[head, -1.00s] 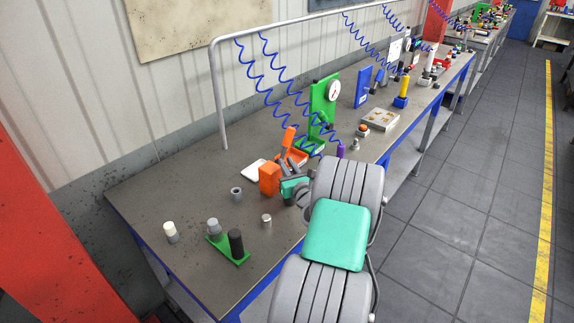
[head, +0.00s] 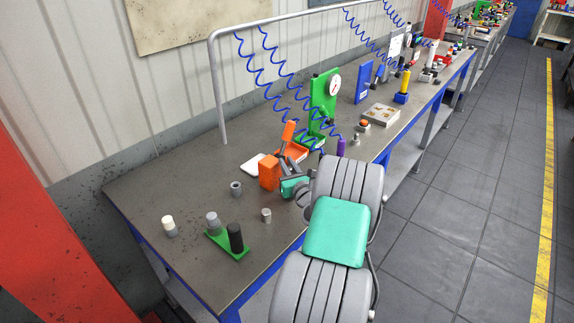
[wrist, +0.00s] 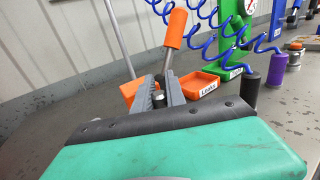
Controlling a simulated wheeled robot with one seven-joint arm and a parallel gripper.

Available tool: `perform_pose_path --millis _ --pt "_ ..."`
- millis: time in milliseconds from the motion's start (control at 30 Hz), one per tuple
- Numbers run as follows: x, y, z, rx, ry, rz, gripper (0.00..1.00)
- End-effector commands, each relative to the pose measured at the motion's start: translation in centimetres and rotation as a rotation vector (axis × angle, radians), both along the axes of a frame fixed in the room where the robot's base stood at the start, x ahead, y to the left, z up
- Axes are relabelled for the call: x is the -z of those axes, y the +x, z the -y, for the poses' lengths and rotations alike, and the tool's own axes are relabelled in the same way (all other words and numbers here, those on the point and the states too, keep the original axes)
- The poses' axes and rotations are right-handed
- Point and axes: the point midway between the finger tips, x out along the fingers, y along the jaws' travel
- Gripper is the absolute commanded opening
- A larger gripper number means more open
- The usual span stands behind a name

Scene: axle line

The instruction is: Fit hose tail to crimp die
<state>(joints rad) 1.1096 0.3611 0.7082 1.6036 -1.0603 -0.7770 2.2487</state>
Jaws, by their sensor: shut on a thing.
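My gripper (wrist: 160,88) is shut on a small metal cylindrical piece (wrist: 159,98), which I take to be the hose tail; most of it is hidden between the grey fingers. In the head view my gripper (head: 291,166) is low over the bench beside an orange block (head: 269,173), partly hidden by my arm. The orange block also shows behind the left finger in the wrist view (wrist: 129,92). An orange-handled lever (wrist: 174,29) on a metal rod rises just behind the fingers. I take the block and lever to be the crimp press; the die itself cannot be made out.
An orange labelled tray (wrist: 199,84) and a green gauge stand (head: 323,95) are beyond the gripper. A purple cylinder (head: 341,147) stands to the right. A green holder (head: 228,246), grey ring (head: 236,188) and metal cylinder (head: 266,215) stand nearer. Blue coiled hoses hang above.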

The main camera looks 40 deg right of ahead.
Motion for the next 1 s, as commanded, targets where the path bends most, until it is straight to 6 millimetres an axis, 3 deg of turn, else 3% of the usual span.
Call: perform_pose_path --millis 133,167,433,867,1000 --pt "0.7 -0.1 -0.1 0.0 0.005 -0.008 0.0" --pt "0.7 -0.1 -0.1 0.0 0.005 -0.008 0.18" --pt "1.0 0.0 -0.3 -0.003 0.01 -0.013 0.4" --pt "1.4 0.1 -0.7 -0.01 0.017 -0.017 0.41" --pt "1.6 -0.7 -0.9 -0.007 0.019 -0.017 0.41"
